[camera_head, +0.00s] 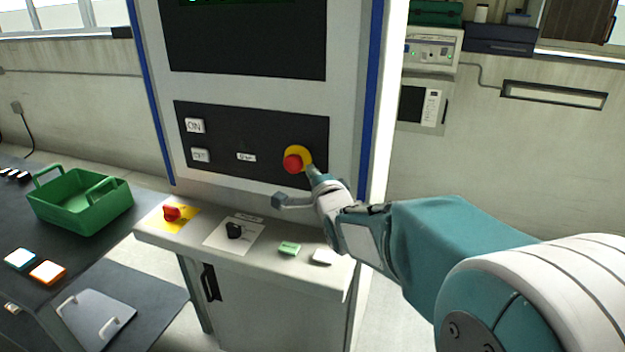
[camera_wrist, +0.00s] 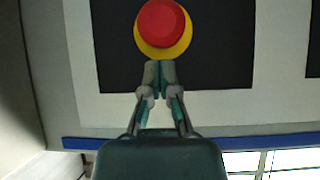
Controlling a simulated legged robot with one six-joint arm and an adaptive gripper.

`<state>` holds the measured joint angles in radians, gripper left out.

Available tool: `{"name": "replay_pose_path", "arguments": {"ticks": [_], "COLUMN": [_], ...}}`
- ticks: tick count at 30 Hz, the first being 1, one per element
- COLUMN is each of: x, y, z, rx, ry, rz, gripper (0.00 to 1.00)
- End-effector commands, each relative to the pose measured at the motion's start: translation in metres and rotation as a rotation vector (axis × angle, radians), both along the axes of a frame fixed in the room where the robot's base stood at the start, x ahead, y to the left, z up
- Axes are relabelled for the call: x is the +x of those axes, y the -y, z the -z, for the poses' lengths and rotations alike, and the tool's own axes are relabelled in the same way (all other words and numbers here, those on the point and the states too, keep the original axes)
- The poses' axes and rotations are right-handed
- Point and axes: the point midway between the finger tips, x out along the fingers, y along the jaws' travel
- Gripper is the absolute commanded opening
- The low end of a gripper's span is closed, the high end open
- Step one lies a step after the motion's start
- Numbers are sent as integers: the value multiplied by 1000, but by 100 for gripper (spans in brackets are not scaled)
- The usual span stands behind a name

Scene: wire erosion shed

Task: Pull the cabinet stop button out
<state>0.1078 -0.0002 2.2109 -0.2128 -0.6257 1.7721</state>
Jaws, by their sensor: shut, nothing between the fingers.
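The cabinet stop button (camera_head: 293,163) is a red mushroom head on a yellow round base (camera_head: 304,153), on the black panel of the cabinet front. In the wrist view the red button (camera_wrist: 161,22) shows at the top middle, with its yellow ring below and around it. My gripper (camera_head: 312,172) is just below and to the right of the button in the head view. In the wrist view my gripper (camera_wrist: 159,66) has its fingertips together just under the yellow ring, with nothing between them. I cannot tell whether the fingertips touch the ring.
The black panel (camera_head: 232,178) also carries an ON button (camera_head: 195,126) and another white button (camera_head: 201,155). A ledge below holds a red knob (camera_head: 171,213), a black knob (camera_head: 234,230) and a green block (camera_head: 289,248). A green basket (camera_head: 66,219) stands at the left.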

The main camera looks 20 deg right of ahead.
Motion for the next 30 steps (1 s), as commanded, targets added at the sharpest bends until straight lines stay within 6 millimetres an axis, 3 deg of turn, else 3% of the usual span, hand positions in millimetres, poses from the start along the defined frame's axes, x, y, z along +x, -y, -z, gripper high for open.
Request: {"name": "replay_pose_path", "arguments": {"ticks": [3, 10, 20, 30], "x": [18, 33, 33, 16], "y": [0, 0, -1, -17], "z": [1, 1, 1, 0], "rx": [1, 0, 0, -2], "ry": [-1, 0, 0, 1], "rz": [0, 0, 0, -4], "gripper": [0, 0, 0, 0]}}
